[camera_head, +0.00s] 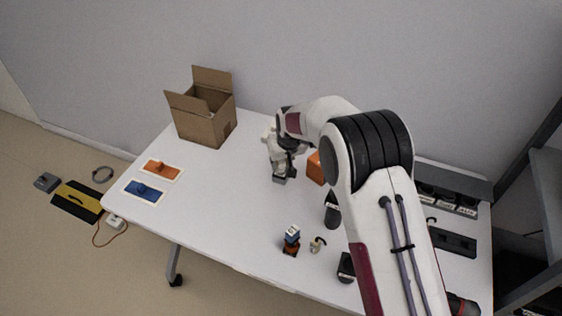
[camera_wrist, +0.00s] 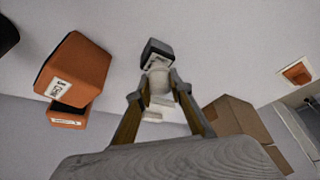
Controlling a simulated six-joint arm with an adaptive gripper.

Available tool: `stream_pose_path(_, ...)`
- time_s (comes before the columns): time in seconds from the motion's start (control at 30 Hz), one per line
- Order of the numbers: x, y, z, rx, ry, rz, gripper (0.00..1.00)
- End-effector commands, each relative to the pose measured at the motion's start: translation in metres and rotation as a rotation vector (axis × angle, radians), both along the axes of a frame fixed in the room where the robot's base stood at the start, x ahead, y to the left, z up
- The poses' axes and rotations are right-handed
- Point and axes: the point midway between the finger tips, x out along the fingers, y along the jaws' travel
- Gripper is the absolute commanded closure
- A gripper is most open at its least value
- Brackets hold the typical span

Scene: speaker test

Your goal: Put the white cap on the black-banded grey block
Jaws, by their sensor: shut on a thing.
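My gripper (camera_head: 281,167) is low over the middle of the table, left of an orange block (camera_head: 316,168). In the wrist view, its fingers (camera_wrist: 158,80) close on a small white piece (camera_wrist: 160,83), which looks like the white cap. A grey block with a dark face (camera_wrist: 158,47) shows just beyond the fingertips. It appears as a small grey block (camera_head: 280,179) under the gripper in the head view. The fingers partly hide the cap, and I cannot tell whether it touches the block. The block's band is not clear.
An open cardboard box (camera_head: 208,125) stands at the back left. Orange (camera_head: 161,168) and blue (camera_head: 145,190) pads lie at the left. The table's centre-left is clear.

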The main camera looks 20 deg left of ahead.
Motion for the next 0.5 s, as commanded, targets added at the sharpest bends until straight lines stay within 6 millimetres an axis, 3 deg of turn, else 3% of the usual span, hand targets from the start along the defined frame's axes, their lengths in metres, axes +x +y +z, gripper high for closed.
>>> stream_pose_path(0.2,0.0000,0.0000,-0.0029,0.000,0.000,0.000,0.95)
stream_pose_path(0.23,0.0000,0.0000,-0.0030,0.000,0.000,0.000,0.77)
stream_pose_path(0.3,0.0001,0.0000,-0.0028,0.000,0.000,0.000,0.63)
stream_pose_path(0.5,0.0001,0.0000,-0.0028,0.000,0.000,0.000,0.63)
